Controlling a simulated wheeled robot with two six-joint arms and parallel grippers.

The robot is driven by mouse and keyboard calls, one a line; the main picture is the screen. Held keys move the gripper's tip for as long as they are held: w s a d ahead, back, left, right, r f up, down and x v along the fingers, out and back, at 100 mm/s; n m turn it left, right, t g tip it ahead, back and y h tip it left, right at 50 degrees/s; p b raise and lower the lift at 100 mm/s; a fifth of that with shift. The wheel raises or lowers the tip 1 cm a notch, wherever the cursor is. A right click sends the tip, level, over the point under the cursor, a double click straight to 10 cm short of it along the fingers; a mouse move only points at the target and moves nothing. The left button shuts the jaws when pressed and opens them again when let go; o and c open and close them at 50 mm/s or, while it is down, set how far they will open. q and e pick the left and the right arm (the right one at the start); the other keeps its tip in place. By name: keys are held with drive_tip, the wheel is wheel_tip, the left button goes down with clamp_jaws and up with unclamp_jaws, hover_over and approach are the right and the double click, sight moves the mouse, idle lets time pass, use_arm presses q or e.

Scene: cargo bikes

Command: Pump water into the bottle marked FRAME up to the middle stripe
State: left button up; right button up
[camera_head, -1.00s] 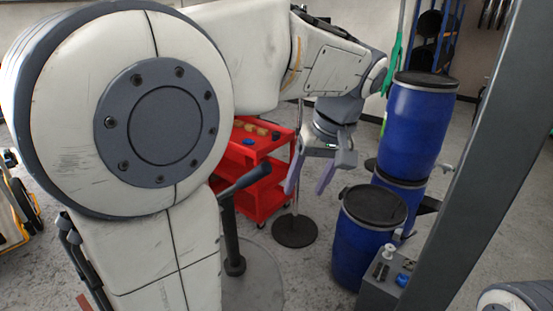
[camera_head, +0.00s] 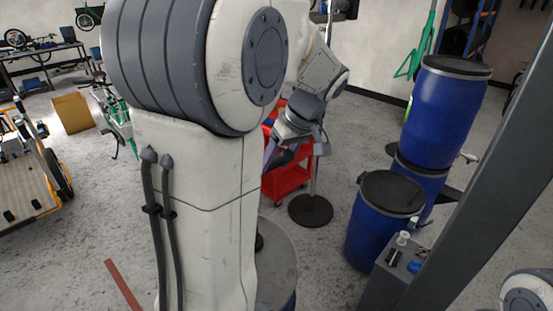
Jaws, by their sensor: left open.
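My left gripper (camera_head: 296,150) is in front of the red cart, its fingers apart, with nothing seen between them; my arm hides part of it. No bottle with a readable FRAME mark or stripes shows. A grey box (camera_head: 385,283) at the lower right bears a small white-topped item (camera_head: 403,238), a dark part and a blue piece (camera_head: 414,267); I cannot tell what they are. A drum with a grey lid (camera_head: 277,265) stands low in the middle, partly behind my arm. No pump shows now. My right gripper is out of view.
Blue drums (camera_head: 440,115) stand stacked at the right, with another dark-lidded blue drum (camera_head: 380,220) in front. A red cart (camera_head: 290,175) and a round dark stand base (camera_head: 311,210) are in the middle. A cargo bike (camera_head: 30,190) is at the left. A grey post crosses the right side.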

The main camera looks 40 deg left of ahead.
use_arm(q)
drive_tip(key=shift+f, duration=0.1)
clamp_jaws()
idle(1.4)
